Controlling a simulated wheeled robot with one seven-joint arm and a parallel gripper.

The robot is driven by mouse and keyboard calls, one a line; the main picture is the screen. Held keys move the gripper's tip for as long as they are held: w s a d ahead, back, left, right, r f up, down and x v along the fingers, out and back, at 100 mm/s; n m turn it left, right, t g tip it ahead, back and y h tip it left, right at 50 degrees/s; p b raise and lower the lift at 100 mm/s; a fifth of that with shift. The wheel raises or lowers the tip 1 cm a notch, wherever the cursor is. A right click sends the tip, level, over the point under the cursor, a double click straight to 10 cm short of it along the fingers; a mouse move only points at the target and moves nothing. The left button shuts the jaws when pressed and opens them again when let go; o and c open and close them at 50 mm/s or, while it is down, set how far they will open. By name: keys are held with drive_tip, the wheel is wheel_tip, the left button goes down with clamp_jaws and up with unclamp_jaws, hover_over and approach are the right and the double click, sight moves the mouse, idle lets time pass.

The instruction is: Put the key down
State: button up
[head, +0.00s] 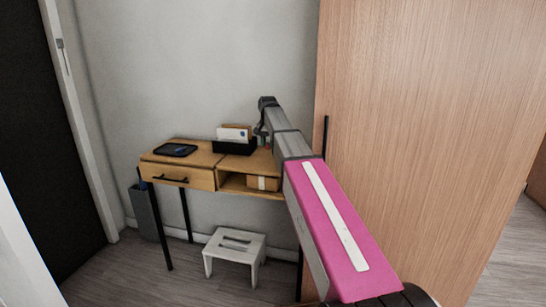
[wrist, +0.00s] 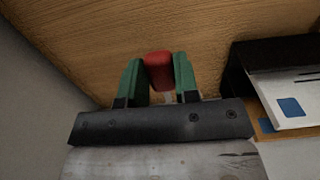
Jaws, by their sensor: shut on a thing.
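My gripper (wrist: 157,82) shows in the wrist view with its two green fingers closed on either side of a red piece, which I take to be the key (wrist: 158,66). Only its red end shows clearly; the rest is hidden between the fingers. Behind it is the wooden top of the desk (wrist: 215,50). I cannot tell whether the key touches the wood. In the head view my gripper (head: 261,133) is over the right end of the desk (head: 204,158), beside the letter holder. The key is too small to make out there.
A black letter holder (head: 234,147) with envelopes stands left of my gripper; it is at the right in the wrist view (wrist: 262,60). A dark tray (head: 175,150) lies on the desk's left. A white stool (head: 235,250) stands below. A tall wooden cabinet (head: 420,120) is at the right.

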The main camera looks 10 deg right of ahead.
drive_tip(key=d, duration=0.1)
drive_tip(key=d+f, duration=0.2)
drive_tip(key=d, duration=0.1)
drive_tip(key=shift+f, duration=2.2)
drive_tip(key=shift+f, duration=0.15)
drive_tip(key=o, duration=0.9)
wheel_tip(320, 180, up, 12)
drive_tip(key=shift+r, duration=0.15)
